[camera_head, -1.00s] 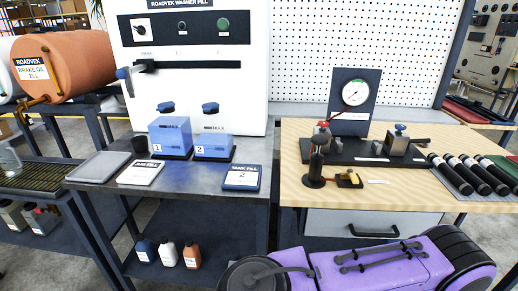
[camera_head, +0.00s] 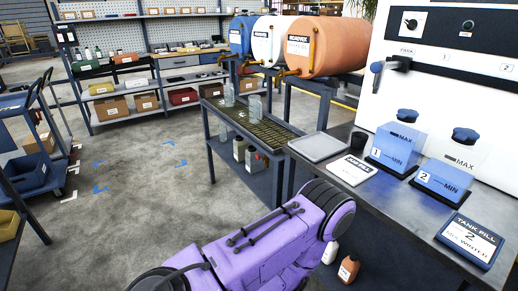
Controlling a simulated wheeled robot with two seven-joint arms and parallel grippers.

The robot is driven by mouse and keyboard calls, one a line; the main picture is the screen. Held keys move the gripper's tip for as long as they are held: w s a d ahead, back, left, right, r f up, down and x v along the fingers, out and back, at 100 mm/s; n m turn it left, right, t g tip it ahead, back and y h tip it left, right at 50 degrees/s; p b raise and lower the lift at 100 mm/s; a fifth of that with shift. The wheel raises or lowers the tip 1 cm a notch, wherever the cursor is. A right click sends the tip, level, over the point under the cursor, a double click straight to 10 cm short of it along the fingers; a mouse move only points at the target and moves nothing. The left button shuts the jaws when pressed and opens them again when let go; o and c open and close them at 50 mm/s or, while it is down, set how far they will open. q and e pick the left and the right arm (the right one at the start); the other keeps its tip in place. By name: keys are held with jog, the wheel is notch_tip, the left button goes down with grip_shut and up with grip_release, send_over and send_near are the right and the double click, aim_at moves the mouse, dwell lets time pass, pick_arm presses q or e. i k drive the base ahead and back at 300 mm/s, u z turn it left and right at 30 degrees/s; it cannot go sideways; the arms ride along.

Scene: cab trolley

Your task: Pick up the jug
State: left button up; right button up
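Two clear containers that look like jugs stand on a dark slatted drip tray (camera_head: 262,130) below the drums. One clear jug (camera_head: 228,96) is at the tray's far left and the other (camera_head: 253,106) is nearer its middle. They are small and see-through, so handles and any contents cannot be made out. Neither gripper is in view. A purple arm link of mine crosses the bottom of the picture, well apart from the jugs.
Blue, white and orange drums (camera_head: 311,46) with taps lie above the drip tray. A metal bench (camera_head: 400,190) on the right holds a flat grey tray (camera_head: 318,147), blue-filled tanks and a tank fill sign (camera_head: 469,240). A blue trolley (camera_head: 30,165) stands left. Open floor (camera_head: 130,200) lies between.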

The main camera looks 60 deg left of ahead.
aim_at(229, 92)
jog(key=u, duration=1)
jog(key=i, duration=0.65)
jog(key=z, duration=1.65)
jog(key=k, duration=1.15)
jog(key=u, duration=2.15)
jog(key=i, duration=0.5)
